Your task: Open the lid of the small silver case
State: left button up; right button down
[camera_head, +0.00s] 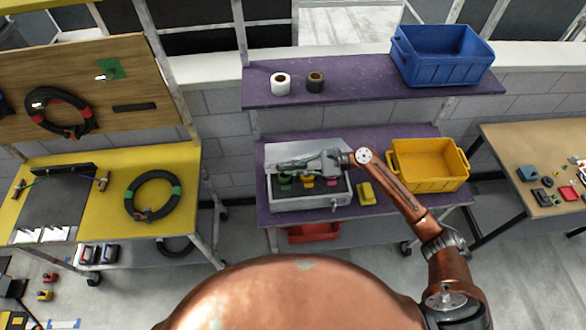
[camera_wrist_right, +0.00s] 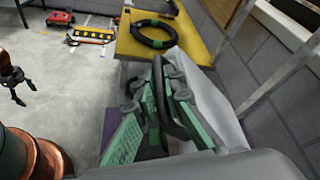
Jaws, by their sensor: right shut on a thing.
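The small silver case (camera_head: 333,205) stands on the purple bench with its lid (camera_head: 325,146) raised at the back. Several coloured items show in its dark interior (camera_head: 305,197). My right gripper (camera_head: 285,167) reaches across the case in front of the lid. In the right wrist view my right gripper (camera_wrist_right: 160,128) has green pads shut on a black curved handle (camera_wrist_right: 158,92) beside the pale lid panel (camera_wrist_right: 212,105). The gripper hides part of the lid and interior. A dark gripper at the left edge, seemingly my left one (camera_wrist_right: 14,85), hangs away from the case; its jaw state is unclear.
A yellow crate (camera_head: 428,180) and a small yellow object (camera_head: 365,193) stand right of the case. The shelf above holds two rolls (camera_head: 280,83) and a blue crate (camera_head: 444,68). A red bin (camera_head: 313,233) is below. A yellow table (camera_head: 110,205) stands left.

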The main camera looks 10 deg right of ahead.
jog(key=c, duration=2.3)
grip_release()
jog(key=v, duration=1.2)
